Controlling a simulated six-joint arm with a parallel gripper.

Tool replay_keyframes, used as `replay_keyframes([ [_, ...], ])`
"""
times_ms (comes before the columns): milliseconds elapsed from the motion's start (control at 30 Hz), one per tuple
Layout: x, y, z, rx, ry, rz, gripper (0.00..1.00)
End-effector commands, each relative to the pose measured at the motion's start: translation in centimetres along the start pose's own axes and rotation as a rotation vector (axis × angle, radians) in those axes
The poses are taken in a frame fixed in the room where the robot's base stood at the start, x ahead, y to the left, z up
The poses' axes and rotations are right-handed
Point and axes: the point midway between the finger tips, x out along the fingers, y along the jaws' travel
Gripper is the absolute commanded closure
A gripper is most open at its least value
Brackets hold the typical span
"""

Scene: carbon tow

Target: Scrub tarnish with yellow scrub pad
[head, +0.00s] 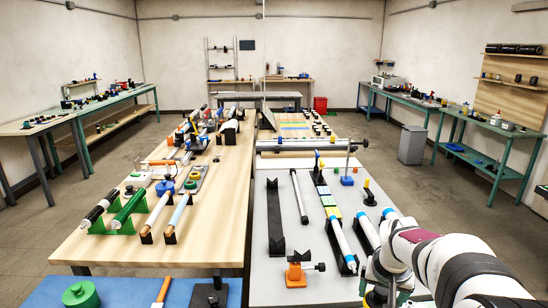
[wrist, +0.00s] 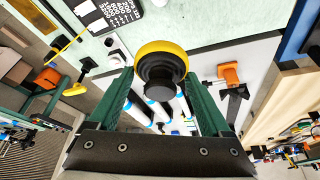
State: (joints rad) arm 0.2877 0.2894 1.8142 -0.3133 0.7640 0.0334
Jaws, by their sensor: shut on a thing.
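The yellow scrub pad (wrist: 178,47) is round, with a black stepped knob (wrist: 160,72), and sits between the green fingers of my gripper (wrist: 160,84) in the wrist view. My gripper is shut on it. In the head view my gripper (head: 385,292) is at the bottom right, over the near right part of the grey table (head: 285,225), and a small bit of yellow shows at its tip. I cannot make out the tarnish in either view. The pad seems to be above the table; its underside is hidden.
White tubes with blue ends (head: 342,243) lie just left of my gripper. An orange clamp (head: 297,272) stands farther left, beside a long dark bar (head: 275,225). A wooden table (head: 120,245) with rollers stands to the left, across a narrow gap.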

Motion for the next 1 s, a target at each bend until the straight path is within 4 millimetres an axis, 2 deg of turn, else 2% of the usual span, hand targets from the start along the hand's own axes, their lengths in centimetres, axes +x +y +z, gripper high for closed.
replay_keyframes([
  [33,-2.3,-2.0,1.1,-0.061,0.007,-0.027,0.79],
  [100,-5.3,-4.5,3.2,-0.155,0.007,-0.068,0.79],
  [233,-9.6,-7.7,7.2,-0.304,0.007,-0.133,0.79],
  [300,-11.0,-8.5,8.7,-0.356,0.007,-0.158,0.79],
  [400,-11.9,-9.0,9.9,-0.398,0.006,-0.176,0.79],
  [500,-11.6,-8.6,9.0,-0.405,0.004,-0.179,0.79],
  [567,-10.7,-7.8,7.5,-0.398,0.002,-0.176,0.79],
  [667,-8.6,-5.7,4.3,-0.388,0.0,-0.174,0.79],
  [767,-6.0,-2.5,1.0,-0.38,0.0,-0.172,0.79],
  [867,-2.9,1.7,-2.0,-0.373,0.0,-0.17,0.79],
  [1000,1.9,9.4,-4.9,-0.368,0.002,-0.168,0.79],
])
